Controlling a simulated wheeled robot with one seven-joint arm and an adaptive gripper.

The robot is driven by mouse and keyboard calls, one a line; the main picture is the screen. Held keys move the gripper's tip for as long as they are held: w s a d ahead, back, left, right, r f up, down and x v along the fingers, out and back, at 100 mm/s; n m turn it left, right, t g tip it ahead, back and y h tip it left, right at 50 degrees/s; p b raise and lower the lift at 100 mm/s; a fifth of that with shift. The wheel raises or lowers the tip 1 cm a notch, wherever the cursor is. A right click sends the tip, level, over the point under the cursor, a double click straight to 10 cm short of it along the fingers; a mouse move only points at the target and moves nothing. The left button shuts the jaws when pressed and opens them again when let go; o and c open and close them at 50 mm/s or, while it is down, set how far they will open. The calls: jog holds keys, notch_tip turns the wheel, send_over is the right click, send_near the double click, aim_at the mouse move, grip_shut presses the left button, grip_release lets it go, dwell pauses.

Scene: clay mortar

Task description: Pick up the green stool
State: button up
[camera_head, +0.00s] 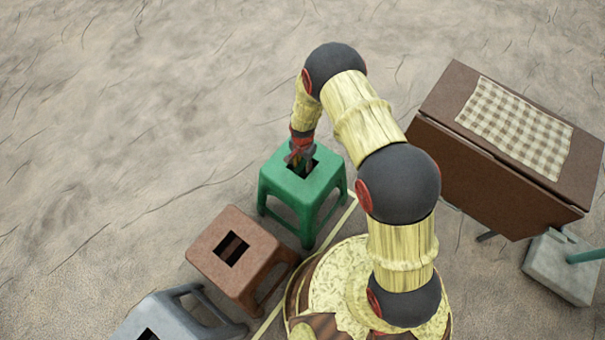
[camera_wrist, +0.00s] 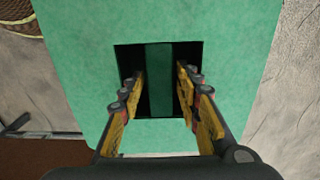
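The green stool (camera_head: 318,185) stands upright on the ground, left of my arm in the head view. Its seat (camera_wrist: 78,70) fills much of the wrist view and has a square hole split by a green bar (camera_wrist: 159,80). My gripper (camera_head: 299,160) points down at the hole from above. In the wrist view my gripper (camera_wrist: 160,85) is open, with one finger on each side of the bar and visible gaps between. The fingertips appear to be at or inside the hole; their exact depth is hard to tell.
A brown stool (camera_head: 207,253) and a grey stool (camera_head: 185,318) stand in a row at the lower left. A brown table (camera_head: 455,95) with a checked cloth (camera_head: 515,125) stands at the right, near a grey block (camera_head: 560,270) with a green pole. Ground at the upper left is clear.

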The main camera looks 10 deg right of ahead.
jog(key=shift+f, duration=0.4)
jog(key=shift+r, duration=0.1)
jog(key=shift+c, duration=1.1)
grip_shut()
jog(key=shift+w, duration=0.1)
